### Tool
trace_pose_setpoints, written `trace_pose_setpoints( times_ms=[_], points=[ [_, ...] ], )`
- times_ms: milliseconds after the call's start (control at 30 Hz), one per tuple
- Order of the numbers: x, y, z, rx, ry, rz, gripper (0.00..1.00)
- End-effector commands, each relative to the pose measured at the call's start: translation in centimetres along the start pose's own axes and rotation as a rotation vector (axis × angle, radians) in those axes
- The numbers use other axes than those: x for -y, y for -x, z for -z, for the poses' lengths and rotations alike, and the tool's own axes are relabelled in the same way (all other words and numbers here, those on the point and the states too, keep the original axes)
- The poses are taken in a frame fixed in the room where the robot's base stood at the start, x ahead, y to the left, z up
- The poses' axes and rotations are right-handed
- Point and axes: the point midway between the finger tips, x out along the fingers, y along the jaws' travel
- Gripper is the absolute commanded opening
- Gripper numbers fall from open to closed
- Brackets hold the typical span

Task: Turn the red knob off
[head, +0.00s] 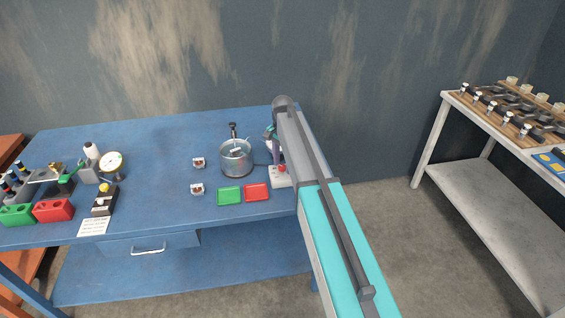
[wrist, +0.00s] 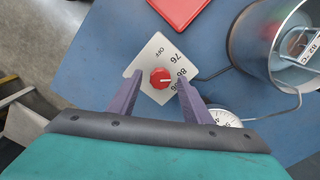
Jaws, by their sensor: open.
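The red knob (wrist: 160,78) sits on a pale control plate (wrist: 152,52) marked "OFF" and with several numbers. A white mark on the knob points right in the wrist view, toward the numbers and away from "OFF". My gripper (wrist: 160,84) is open, with one purple finger on each side of the knob and a visible gap to it on both sides. I cannot tell how far the fingertips are above the plate. In the head view the knob (head: 282,169) shows small at the blue table's right end, below my purple fingers (head: 274,148), which my arm partly hides.
A metal pot (head: 237,160) with a cable stands left of the knob. A green tray (head: 229,196) and a red tray (head: 256,192) lie in front. A round dial (wrist: 226,118) is close to the right finger. The blue table's (head: 150,215) edge is near.

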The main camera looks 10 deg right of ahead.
Motion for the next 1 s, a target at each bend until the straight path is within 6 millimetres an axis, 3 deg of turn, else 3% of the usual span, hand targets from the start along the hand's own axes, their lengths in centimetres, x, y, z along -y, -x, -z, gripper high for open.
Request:
trace_pose_setpoints(
  times_ms=[233, 500, 1000],
  points=[
    [0.04, -0.01, -0.04, 0.000, 0.001, 0.000, 0.45],
    [0.05, 0.00, -0.07, 0.000, 0.001, 0.000, 0.04],
    [0.11, -0.05, -0.11, 0.000, 0.101, 0.000, 0.04]
  ],
)
